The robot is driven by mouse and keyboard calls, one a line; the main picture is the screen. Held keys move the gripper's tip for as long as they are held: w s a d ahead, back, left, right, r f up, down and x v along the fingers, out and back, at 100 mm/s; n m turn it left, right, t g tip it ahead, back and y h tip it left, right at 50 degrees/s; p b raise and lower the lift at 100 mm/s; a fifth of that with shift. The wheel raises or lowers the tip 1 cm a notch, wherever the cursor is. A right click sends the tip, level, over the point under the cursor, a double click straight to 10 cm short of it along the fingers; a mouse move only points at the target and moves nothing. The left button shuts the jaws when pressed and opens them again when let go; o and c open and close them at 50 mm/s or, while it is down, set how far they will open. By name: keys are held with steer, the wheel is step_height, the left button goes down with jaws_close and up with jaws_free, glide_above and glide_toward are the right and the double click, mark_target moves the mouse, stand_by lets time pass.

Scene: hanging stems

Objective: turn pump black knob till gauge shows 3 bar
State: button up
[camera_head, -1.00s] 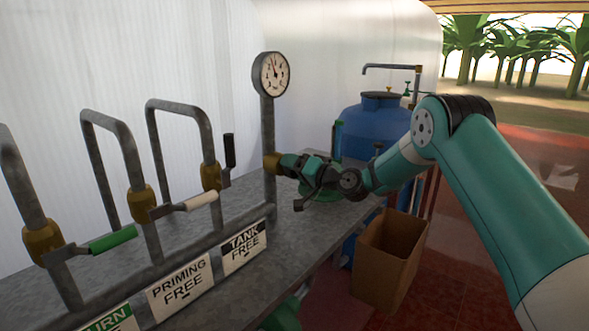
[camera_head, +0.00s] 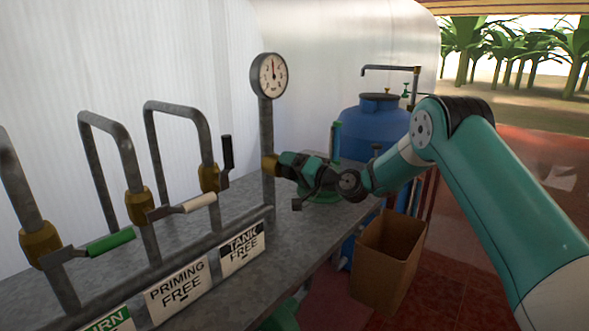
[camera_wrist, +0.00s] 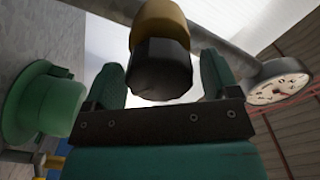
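The black knob (camera_wrist: 160,70) sits on a brass fitting (camera_wrist: 158,20) at the top middle of the wrist view. My gripper (camera_wrist: 160,72) has one finger on each side of the knob, with narrow light gaps on both sides, so it looks open around it. In the head view my gripper (camera_head: 283,165) is at the brass fitting (camera_head: 268,166) on the gauge pipe and hides the knob. The round white gauge (camera_head: 270,76) stands above; its needle points about straight up, its numbers too small to read. The gauge also shows in the wrist view (camera_wrist: 277,90).
Several bent pipes with brass valves stand to the left, with green (camera_head: 110,242), white (camera_head: 200,202) and black (camera_head: 227,153) lever handles. A green part (camera_wrist: 40,100) is left of my gripper in the wrist view. A blue tank (camera_head: 372,128) and cardboard box (camera_head: 385,265) are to the right.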

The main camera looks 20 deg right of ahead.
steer(key=shift+s, duration=0.1)
steer(key=b+v, duration=0.5)
steer(key=v, duration=1.2)
steer(key=shift+s+d, duration=0.1)
steer(key=s+a+r+n+g+p, duration=0.4)
steer(key=s+a+n+g, duration=0.5)
steer(key=s+a, duration=0.8)
steer(key=s+d+n+g+h+p, duration=0.1)
steer(key=s+g+h, duration=0.4)
steer(key=s, duration=1.3)
steer(key=shift+d+r+n+g+h, duration=0.2)
steer(key=shift+d+n+g+h, duration=0.15)
steer(key=shift+h, duration=0.35)
